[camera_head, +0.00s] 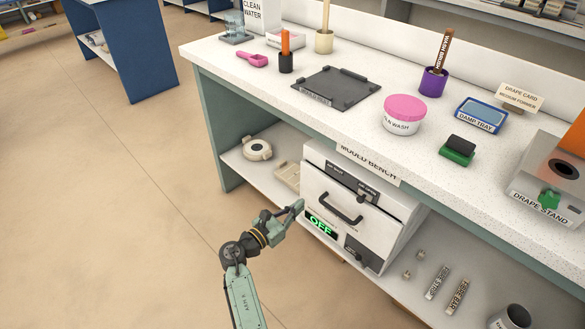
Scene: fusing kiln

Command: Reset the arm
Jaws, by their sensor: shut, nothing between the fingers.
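My gripper (294,213) is at the end of my greenish arm, low in front of the mould bench in the head view. It is shut and empty. Its tips are close to the lower left front of a white kiln (325,183) on the bench's lower shelf; I cannot tell whether they touch it. The kiln has a dark handle (342,207) on its front and a green lit display (321,226) reading OFF. Its front looks closed.
The mould bench (225,72) carries a grey mould plate (340,88), a pink-lidded tub (403,115), a blue damp tray (481,116) and a drape stand (550,180). The floor at left (110,220) is clear.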

